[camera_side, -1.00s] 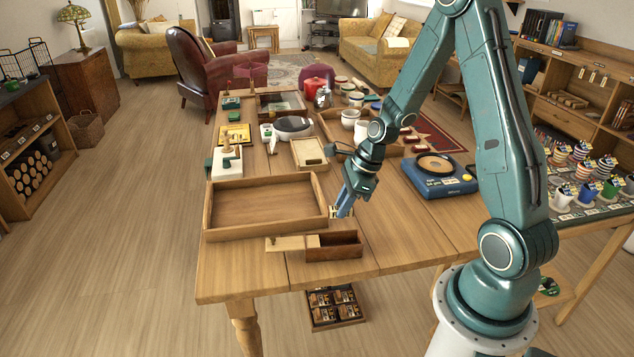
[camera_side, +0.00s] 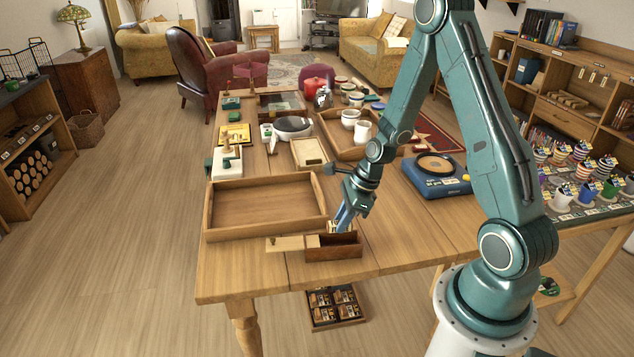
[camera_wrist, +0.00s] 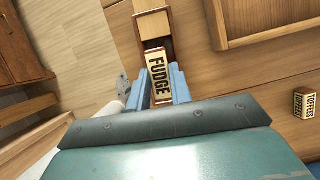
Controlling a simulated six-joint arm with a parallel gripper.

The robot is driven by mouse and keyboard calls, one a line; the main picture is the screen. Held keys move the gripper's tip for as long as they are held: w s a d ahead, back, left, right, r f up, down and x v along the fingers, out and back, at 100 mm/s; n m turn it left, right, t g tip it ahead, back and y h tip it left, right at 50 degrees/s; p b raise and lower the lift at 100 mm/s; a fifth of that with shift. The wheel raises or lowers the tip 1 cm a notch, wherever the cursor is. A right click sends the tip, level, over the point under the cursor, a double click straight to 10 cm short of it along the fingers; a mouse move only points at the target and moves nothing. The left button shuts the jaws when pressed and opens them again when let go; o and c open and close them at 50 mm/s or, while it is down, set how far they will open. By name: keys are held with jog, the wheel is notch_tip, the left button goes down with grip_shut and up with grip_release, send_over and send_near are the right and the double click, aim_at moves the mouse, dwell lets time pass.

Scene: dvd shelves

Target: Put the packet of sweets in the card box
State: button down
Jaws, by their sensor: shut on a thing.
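A small packet marked FUDGE (camera_wrist: 158,72) is pinched between the blue fingers of my gripper (camera_wrist: 161,84) in the wrist view. In the side view my gripper (camera_side: 341,221) points down at the back edge of the card box (camera_side: 334,252), a narrow brown wooden box. Its pale lid (camera_side: 287,243) is slid out to the left, so the right part is open. The box also shows at the top of the wrist view (camera_wrist: 168,44), partly hidden by the packet. I cannot tell whether the packet is inside or just above the opening.
A packet marked TOFFEES (camera_wrist: 303,103) lies on the table, to the right in the wrist view. A large empty wooden tray (camera_side: 265,205) stands behind and left of the box. A blue scale-like device (camera_side: 435,176) is at the right. The table's front edge is close to the box.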

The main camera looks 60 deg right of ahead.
jog(key=shift+f, duration=1.4)
jog(key=c, duration=1.2)
grip_release()
jog(key=shift+r, duration=0.1)
jog(key=shift+v, duration=6.85)
